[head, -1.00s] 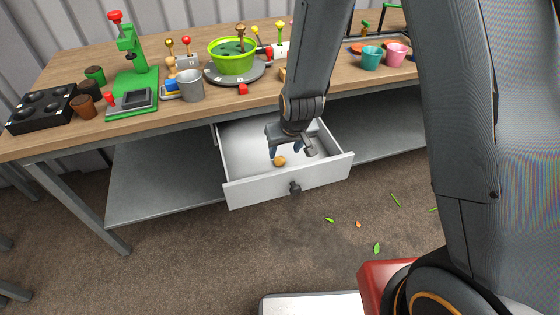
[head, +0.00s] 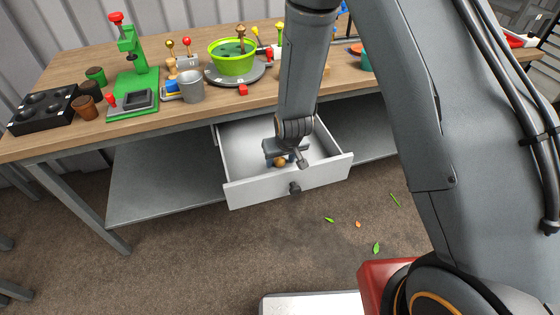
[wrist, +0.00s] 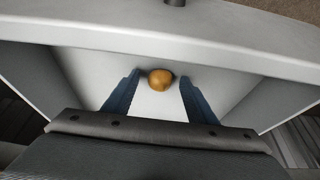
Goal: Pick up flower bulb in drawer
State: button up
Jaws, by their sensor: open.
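The flower bulb (wrist: 160,79) is small, round and orange-brown. It lies on the white floor of the open drawer (head: 262,191), close to the drawer's front wall; in the head view the bulb (head: 280,162) shows just below my gripper. My gripper (wrist: 154,88) reaches down into the drawer with its two blue fingers apart. In the wrist view the bulb sits at the fingertips, between them or just beyond, with a gap to each side. I cannot tell whether either finger touches it. In the head view my gripper (head: 281,163) partly hides its own fingertips.
The drawer hangs under a wooden workbench (head: 70,65); its walls (wrist: 50,75) stand close around my gripper. On the bench are a green bowl (head: 232,62), a grey metal cup (head: 190,86) and a green press (head: 133,75). A dark knob (head: 295,188) sticks out from the drawer front.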

jog(key=c, duration=1.1)
jog(key=shift+r, duration=0.1)
jog(key=shift+c, duration=0.2)
